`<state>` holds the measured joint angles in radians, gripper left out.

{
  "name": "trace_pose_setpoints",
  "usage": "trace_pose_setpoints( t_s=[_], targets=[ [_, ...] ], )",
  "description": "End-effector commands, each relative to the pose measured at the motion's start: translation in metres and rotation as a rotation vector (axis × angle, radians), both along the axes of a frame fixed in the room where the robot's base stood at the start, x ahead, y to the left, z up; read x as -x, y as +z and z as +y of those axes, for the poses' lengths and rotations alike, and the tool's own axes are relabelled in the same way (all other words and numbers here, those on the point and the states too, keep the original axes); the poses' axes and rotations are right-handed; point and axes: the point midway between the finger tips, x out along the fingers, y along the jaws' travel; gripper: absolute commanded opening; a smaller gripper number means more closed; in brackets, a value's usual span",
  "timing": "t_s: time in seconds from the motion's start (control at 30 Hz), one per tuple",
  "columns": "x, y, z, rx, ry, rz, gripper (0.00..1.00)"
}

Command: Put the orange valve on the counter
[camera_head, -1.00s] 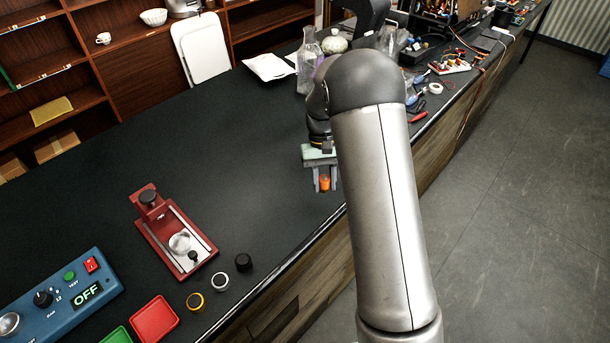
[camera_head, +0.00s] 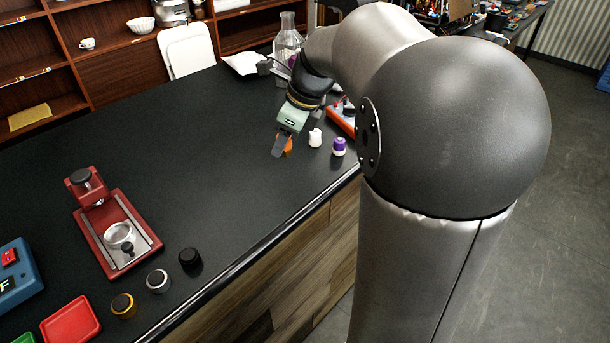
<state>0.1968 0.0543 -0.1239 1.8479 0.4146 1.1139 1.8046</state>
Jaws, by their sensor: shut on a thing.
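My gripper (camera_head: 283,146) is above the middle of the dark counter (camera_head: 215,175), left of my arm. It is shut on the orange valve (camera_head: 289,145), a small orange piece mostly hidden by the fingers. The fingers point down and slightly toward the left. I cannot tell whether the valve touches the counter or hangs just above it.
A white valve (camera_head: 315,138) and a purple-and-white valve (camera_head: 339,146) stand just right of my gripper. An orange-edged tray (camera_head: 342,122) lies behind them. A red press (camera_head: 117,235) and several knobs are at front left. The counter's middle-left is clear.

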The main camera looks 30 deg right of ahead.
Motion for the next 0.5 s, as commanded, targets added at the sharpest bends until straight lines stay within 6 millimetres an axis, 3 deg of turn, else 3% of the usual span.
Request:
trace_pose_setpoints(
  t_s=[0.23, 0.5],
  targets=[
    [0.000, 0.000, -0.010, 0.000, -0.153, 0.004, 0.03],
    [-0.046, -0.027, -0.052, 0.000, -0.156, 0.007, 0.03]
  ],
)
